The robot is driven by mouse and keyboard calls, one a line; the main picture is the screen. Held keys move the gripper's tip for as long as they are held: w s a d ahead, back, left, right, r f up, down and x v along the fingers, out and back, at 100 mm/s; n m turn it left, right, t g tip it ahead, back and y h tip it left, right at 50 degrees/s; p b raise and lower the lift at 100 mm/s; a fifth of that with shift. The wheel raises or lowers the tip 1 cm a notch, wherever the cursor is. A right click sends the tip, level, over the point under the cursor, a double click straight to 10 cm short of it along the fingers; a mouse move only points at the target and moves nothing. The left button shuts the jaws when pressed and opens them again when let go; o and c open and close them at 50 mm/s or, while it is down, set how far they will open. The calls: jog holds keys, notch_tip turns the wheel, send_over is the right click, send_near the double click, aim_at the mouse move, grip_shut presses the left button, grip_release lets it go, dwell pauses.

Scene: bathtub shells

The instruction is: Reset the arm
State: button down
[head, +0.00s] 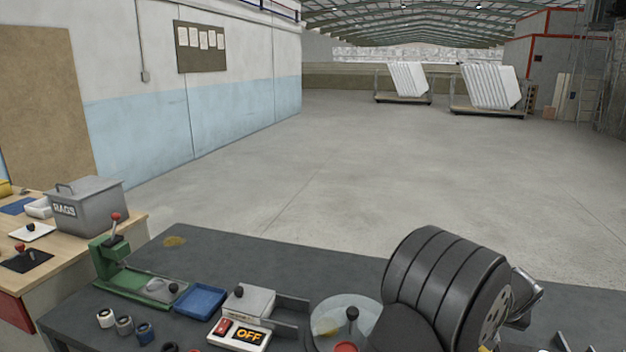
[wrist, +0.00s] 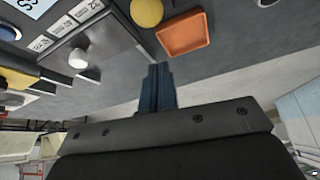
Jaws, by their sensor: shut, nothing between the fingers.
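My gripper (wrist: 160,72) shows in the wrist view, with its two dark blue fingers together and nothing between them. The fingers stick out over a grey surface, apart from the orange tray (wrist: 184,36) and the yellow round thing (wrist: 147,12) beyond them. In the head view my dark ribbed arm fills the lower right, above the dark bench (head: 240,255). I cannot make out the fingers there.
A green press (head: 125,275), a blue tray (head: 200,301), a box with an OFF display (head: 240,335) and a clear disc (head: 335,315) stand on the bench. A grey RAGS bin (head: 95,207) sits on the wooden table at left. The bench's back middle is clear.

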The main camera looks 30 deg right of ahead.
jog(key=w+d+f+g+y, duration=0.3)
jog(key=w+d+f, duration=0.2)
jog(key=w+d, duration=0.2)
jog(key=shift+w+d+f, duration=0.25)
jog(key=shift+w, duration=0.05)
dwell(0.7)
jog(key=shift+a+r, duration=0.1)
dwell(0.4)
jog(key=s+a+r+t+h, duration=0.1)
jog(key=s+a+r+t, duration=0.1)
jog(key=s+a, duration=0.2)
jog(key=shift+a+h, duration=0.4)
jog(key=shift+a, duration=0.05)
dwell(0.4)
dwell(1.2)
